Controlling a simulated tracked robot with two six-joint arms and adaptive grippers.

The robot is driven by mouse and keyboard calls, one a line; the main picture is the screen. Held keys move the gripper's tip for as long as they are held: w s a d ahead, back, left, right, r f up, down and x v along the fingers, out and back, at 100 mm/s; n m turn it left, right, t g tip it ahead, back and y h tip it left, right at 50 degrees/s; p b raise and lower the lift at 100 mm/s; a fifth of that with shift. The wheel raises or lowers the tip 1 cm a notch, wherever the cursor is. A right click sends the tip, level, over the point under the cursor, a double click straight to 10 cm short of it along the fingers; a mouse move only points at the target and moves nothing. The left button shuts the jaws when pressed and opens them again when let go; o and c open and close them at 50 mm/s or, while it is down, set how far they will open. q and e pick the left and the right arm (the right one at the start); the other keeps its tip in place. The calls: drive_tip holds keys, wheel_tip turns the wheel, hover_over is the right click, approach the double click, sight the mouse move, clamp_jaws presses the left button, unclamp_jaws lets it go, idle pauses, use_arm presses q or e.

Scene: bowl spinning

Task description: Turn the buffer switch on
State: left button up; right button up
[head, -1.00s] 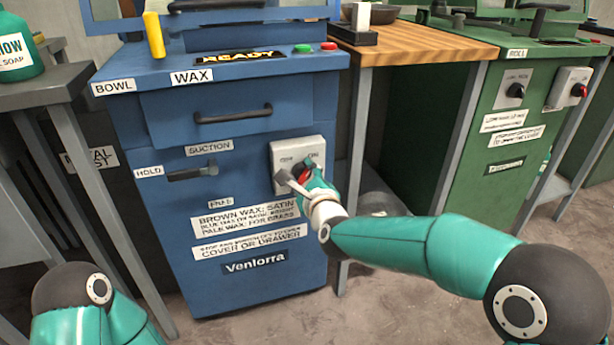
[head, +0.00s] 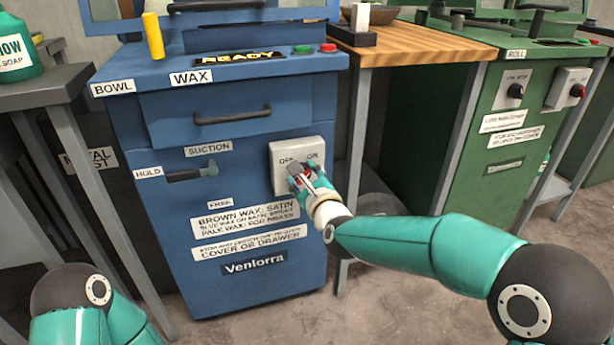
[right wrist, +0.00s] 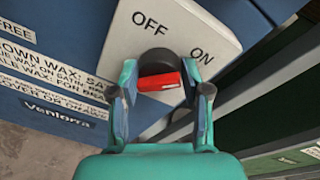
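The buffer switch is a white plate (head: 287,150) marked OFF and ON on the front of the blue machine. Its black knob (right wrist: 158,62) with a red handle (right wrist: 160,81) shows in the right wrist view, below the gap between the two words. I cannot tell surely which word it points to. My right gripper (head: 302,176) is at the switch, its fingers on either side of the red handle, which fills the gap between the fingertips in the wrist view (right wrist: 160,78). My left gripper is out of view; only part of my left arm shows at the lower left.
The blue machine (head: 245,100) has a drawer handle (head: 232,116) and a HOLD lever (head: 185,175). A READY display (head: 238,58) and green and red buttons sit on top. A wooden bench (head: 430,42) and a green machine (head: 500,180) with other switches stand right.

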drive_tip(key=o, duration=0.3)
drive_tip(key=shift+w+d, duration=0.15)
drive_tip(key=shift+o, duration=0.2)
drive_tip(key=v, duration=1.2)
